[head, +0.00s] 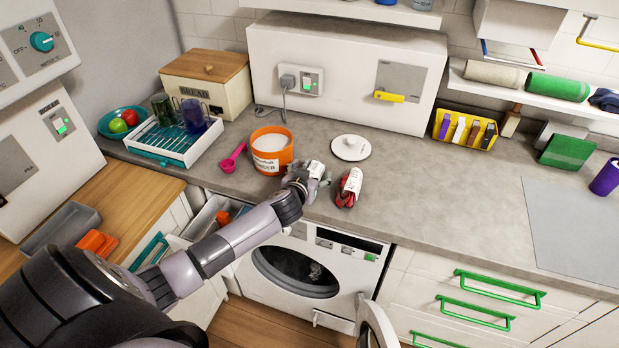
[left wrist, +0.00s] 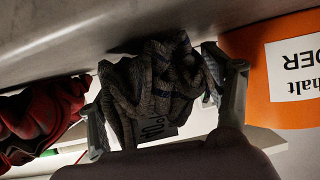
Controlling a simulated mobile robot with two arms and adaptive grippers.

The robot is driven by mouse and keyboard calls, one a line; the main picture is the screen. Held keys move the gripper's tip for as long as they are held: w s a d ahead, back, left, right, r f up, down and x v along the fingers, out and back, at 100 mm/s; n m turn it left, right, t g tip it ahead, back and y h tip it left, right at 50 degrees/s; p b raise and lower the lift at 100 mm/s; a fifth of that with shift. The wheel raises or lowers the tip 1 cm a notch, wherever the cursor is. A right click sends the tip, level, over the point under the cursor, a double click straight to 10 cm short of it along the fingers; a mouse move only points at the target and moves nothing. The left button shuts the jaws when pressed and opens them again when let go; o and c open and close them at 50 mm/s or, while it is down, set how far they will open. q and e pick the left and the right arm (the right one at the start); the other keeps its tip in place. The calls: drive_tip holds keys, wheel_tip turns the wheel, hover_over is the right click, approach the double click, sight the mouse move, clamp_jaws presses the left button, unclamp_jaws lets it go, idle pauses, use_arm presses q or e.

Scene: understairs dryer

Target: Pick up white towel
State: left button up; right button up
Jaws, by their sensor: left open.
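A small crumpled towel (head: 317,168), whitish-grey in the head view, lies on the grey counter beside the orange tub. In the left wrist view the towel (left wrist: 150,85) looks dark grey in shadow, with a lettered tag. My left gripper (head: 309,183) is at the towel, and partly covers it. The left wrist view shows the open fingers of my left gripper (left wrist: 166,110) on either side of the towel. I cannot tell whether they touch it. My right gripper is not in view.
A red cloth bundle with a white label (head: 348,188) lies just right of the towel. The orange tub (head: 270,160) stands close on the left, and a white lid (head: 351,148) lies behind. Below is the front-loading dryer (head: 300,270).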

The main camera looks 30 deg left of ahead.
use_arm(q)
drive_tip(key=c, duration=1.2)
drive_tip(key=shift+c, duration=0.5)
drive_tip(key=shift+r, duration=0.2)
